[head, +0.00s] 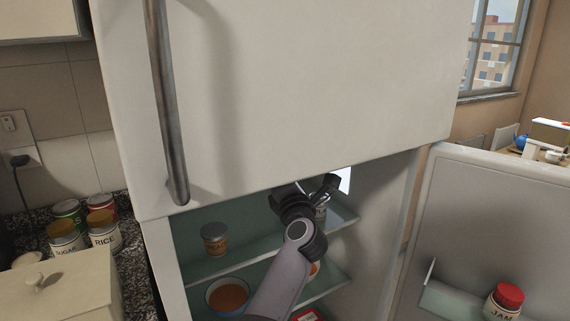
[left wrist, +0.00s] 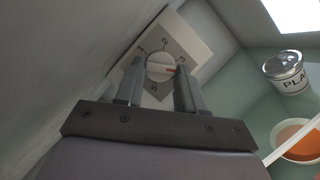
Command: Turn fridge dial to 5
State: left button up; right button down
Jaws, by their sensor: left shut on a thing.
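The fridge dial (left wrist: 160,66) is a round white knob on a grey and white plate (left wrist: 190,42) inside the fridge. Its red mark points right, toward the number 3. My left gripper (left wrist: 159,82) is shut on the dial, one finger on each side. In the head view my left gripper (head: 326,188) reaches into the upper part of the open fridge, and I cannot make out the dial there. My right gripper is not in view.
The fridge shelf (head: 250,257) holds a small jar (head: 214,238), and a bowl (head: 227,296) sits below. A can (left wrist: 284,66) stands close to the dial. The freezer door (head: 300,80) is shut above my arm. The open fridge door (head: 490,220) stands at right with a jam jar (head: 504,301).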

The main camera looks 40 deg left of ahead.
pick_arm(q)
jog(key=shift+m, duration=0.3)
jog(key=o, duration=1)
jog(key=shift+o, duration=0.2)
